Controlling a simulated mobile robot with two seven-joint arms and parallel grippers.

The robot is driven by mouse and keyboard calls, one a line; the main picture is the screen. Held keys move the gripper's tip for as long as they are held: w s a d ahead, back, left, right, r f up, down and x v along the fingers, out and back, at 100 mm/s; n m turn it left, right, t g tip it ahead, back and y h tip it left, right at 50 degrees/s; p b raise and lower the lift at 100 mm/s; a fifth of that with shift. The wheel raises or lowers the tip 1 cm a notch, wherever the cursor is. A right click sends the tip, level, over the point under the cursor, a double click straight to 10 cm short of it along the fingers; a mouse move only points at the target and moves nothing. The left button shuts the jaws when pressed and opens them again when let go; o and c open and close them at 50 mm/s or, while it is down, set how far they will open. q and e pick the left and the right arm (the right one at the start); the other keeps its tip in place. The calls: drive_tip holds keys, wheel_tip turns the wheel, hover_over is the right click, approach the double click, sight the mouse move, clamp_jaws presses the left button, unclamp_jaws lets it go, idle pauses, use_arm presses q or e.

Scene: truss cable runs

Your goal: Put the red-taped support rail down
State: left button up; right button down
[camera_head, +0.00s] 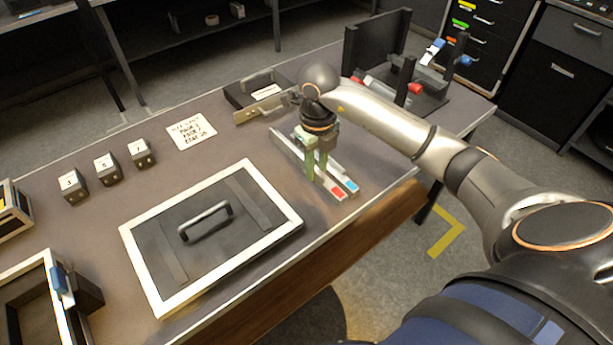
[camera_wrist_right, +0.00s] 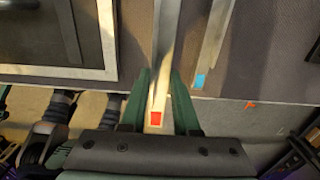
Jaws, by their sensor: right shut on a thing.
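The red-taped support rail (camera_head: 337,191) is a long pale bar with red tape at its near end. My right gripper (camera_head: 316,177) points down from above, with its green fingers on either side of this rail. In the right wrist view the rail (camera_wrist_right: 163,48) runs between the fingers (camera_wrist_right: 160,78), its red end towards the wrist. The gripper is shut on it. I cannot tell whether the rail touches the table or is slightly raised. A similar rail with blue tape (camera_head: 350,185) lies just to its right, apart from it. My left gripper is not in view.
A framed dark panel with a handle (camera_head: 240,165) lies left of the rails. A white card (camera_head: 191,131) and several numbered blocks (camera_head: 107,168) lie farther left. A dark tray (camera_head: 238,98) and a black rack (camera_head: 350,50) stand behind. The table's front edge is close to the rail ends.

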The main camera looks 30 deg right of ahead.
sight(307, 189)
drive_tip(key=w+f, duration=0.1)
drive_tip(key=f, duration=0.1)
drive_tip(key=w+f, duration=0.1)
drive_tip(key=w, duration=0.1)
drive_tip(key=shift+a+f, duration=0.15)
drive_tip(key=shift+f, duration=0.2)
drive_tip(key=shift+w+f, duration=0.2)
drive_tip(key=shift+f, duration=1.6)
drive_tip(key=c, duration=0.7)
unclamp_jaws()
drive_tip(key=shift+o, duration=0.2)
wheel_tip(307, 189, up, 12)
drive_tip(key=shift+r, duration=0.15)
